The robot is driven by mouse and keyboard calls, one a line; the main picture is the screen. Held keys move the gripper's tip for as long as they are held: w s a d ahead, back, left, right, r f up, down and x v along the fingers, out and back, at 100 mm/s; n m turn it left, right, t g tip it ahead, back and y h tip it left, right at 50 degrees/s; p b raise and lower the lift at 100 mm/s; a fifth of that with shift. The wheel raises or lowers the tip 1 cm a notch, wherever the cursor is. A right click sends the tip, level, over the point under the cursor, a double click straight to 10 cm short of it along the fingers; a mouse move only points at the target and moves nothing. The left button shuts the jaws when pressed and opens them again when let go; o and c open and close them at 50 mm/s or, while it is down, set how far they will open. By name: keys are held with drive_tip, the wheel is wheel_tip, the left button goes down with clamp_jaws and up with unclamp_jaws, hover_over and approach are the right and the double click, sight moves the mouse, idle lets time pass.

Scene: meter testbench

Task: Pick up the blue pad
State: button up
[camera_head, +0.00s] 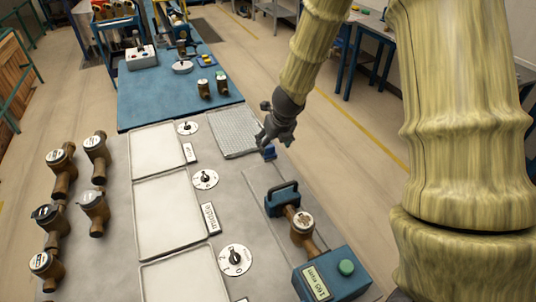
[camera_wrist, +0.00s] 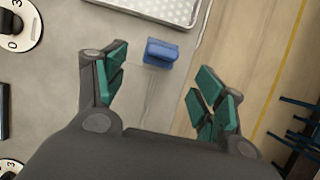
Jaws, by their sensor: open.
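The blue pad (camera_wrist: 161,53) is a small blue block on the grey table top, near the table's right edge. In the wrist view it lies ahead of and between my open fingers, nothing touching it. In the head view the blue pad (camera_head: 269,152) shows just below my gripper, partly hidden by it. My gripper (camera_head: 279,138) is above the table edge beside the pad, with its dark fingers spread. In the wrist view my gripper (camera_wrist: 160,88) has green finger pads wide apart and nothing between them.
A perforated metal tray (camera_head: 232,130) lies just beyond the pad. A test fixture with a blue box (camera_head: 333,277), a brass meter (camera_head: 301,226) and a blue clamp (camera_head: 283,196) stands nearer. White trays (camera_head: 170,212) and dials (camera_head: 236,260) lie left. Open floor is at the right.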

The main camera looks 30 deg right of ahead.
sight(270, 147)
drive_tip(key=shift+w+p+x, duration=0.2)
drive_tip(key=shift+p+x, duration=0.15)
drive_tip(key=shift+x, duration=1.5)
drive_tip(key=shift+w+p+x, duration=0.2)
drive_tip(key=shift+p+x, duration=0.1)
drive_tip(key=shift+x, duration=1.55)
drive_tip(key=shift+d+r, duration=0.1)
drive_tip(key=shift+r, duration=0.05)
drive_tip(key=c, duration=1.1)
